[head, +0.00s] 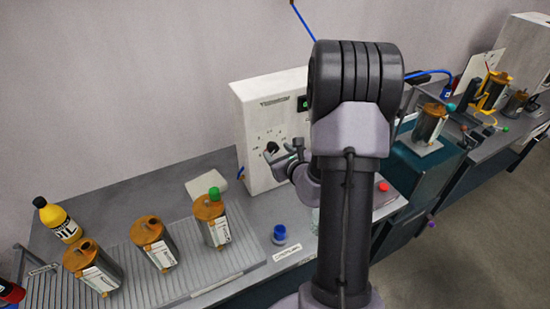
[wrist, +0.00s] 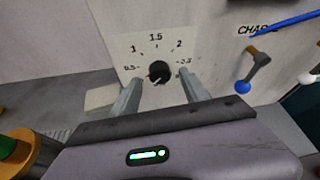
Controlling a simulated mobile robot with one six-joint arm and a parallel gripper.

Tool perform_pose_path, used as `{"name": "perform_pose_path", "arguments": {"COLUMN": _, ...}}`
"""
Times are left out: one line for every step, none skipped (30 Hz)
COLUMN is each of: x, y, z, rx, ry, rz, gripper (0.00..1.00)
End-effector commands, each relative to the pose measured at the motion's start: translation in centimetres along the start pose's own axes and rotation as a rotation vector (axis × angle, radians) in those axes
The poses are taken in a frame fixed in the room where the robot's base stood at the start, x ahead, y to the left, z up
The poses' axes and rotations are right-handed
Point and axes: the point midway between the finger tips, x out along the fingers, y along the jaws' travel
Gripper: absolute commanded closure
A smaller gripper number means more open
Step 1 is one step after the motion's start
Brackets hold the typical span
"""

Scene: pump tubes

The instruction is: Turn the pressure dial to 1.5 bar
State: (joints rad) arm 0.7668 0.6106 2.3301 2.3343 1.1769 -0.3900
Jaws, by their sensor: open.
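The pressure dial is a round black knob (wrist: 159,71) on a white panel, with a printed scale from 0.5 at left over 1, 1.5 at the top and 2 to about 2.5 at right. A small reddish mark shows at its left edge; the exact setting is too small to read. In the head view the dial (head: 271,147) is on the front of the white box (head: 250,118). My gripper (wrist: 161,82) is open, its two fingers pointing at the panel on either side of the dial's lower part. I cannot tell whether they touch it. It also shows in the head view (head: 280,158).
A lever with a blue ball (wrist: 243,87) sits right of the dial under a partly readable label. On the bench stand brown-topped tubes (head: 154,244), a yellow oil bottle (head: 60,222) and a blue cap (head: 280,233). My arm hides the box's right part.

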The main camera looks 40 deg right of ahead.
Motion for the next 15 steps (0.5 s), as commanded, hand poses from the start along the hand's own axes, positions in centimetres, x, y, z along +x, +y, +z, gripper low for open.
{"name": "perform_pose_path", "arguments": {"x": 0.9, "y": 0.0, "z": -0.1, "rx": 0.0, "ry": -0.001, "rz": 0.0, "gripper": 0.46}}
{"name": "perform_pose_path", "arguments": {"x": 1.4, "y": 0.0, "z": -0.1, "rx": -0.001, "ry": 0.0, "rz": 0.0, "gripper": 0.46}}
{"name": "perform_pose_path", "arguments": {"x": 1.8, "y": 0.0, "z": 0.0, "rx": 0.0, "ry": 0.0, "rz": 0.001, "gripper": 0.46}}
{"name": "perform_pose_path", "arguments": {"x": 2.2, "y": 0.0, "z": 0.0, "rx": 0.0, "ry": -0.001, "rz": 0.0, "gripper": 0.46}}
{"name": "perform_pose_path", "arguments": {"x": 2.4, "y": 0.0, "z": 0.0, "rx": 0.0, "ry": -0.001, "rz": 0.0, "gripper": 0.46}}
{"name": "perform_pose_path", "arguments": {"x": 2.6, "y": 0.0, "z": 0.0, "rx": 0.0, "ry": 0.0, "rz": 0.0, "gripper": 0.46}}
{"name": "perform_pose_path", "arguments": {"x": 2.8, "y": 0.0, "z": 0.0, "rx": 0.0, "ry": 0.0, "rz": 0.0, "gripper": 0.46}}
{"name": "perform_pose_path", "arguments": {"x": 2.9, "y": 0.0, "z": 0.0, "rx": 0.0, "ry": 0.0, "rz": 0.0, "gripper": 0.46}}
{"name": "perform_pose_path", "arguments": {"x": 3.0, "y": 0.0, "z": 0.0, "rx": 0.0, "ry": 0.0, "rz": 0.0, "gripper": 0.46}}
{"name": "perform_pose_path", "arguments": {"x": 3.0, "y": 0.0, "z": 0.0, "rx": 0.0, "ry": 0.0, "rz": -0.001, "gripper": 0.46}}
{"name": "perform_pose_path", "arguments": {"x": 3.0, "y": 0.0, "z": 0.0, "rx": 0.0, "ry": 0.0, "rz": -0.001, "gripper": 0.46}}
{"name": "perform_pose_path", "arguments": {"x": 3.0, "y": 0.0, "z": 0.0, "rx": 0.0, "ry": 0.0, "rz": -0.001, "gripper": 0.46}}
{"name": "perform_pose_path", "arguments": {"x": 3.0, "y": 0.0, "z": 0.0, "rx": 0.0, "ry": 0.0, "rz": -0.001, "gripper": 0.46}}
{"name": "perform_pose_path", "arguments": {"x": 3.0, "y": 0.0, "z": 0.1, "rx": 0.0, "ry": 0.0, "rz": -0.001, "gripper": 0.46}}
{"name": "perform_pose_path", "arguments": {"x": 3.0, "y": 0.0, "z": 0.0, "rx": 0.0, "ry": 0.0, "rz": 0.0, "gripper": 0.46}}
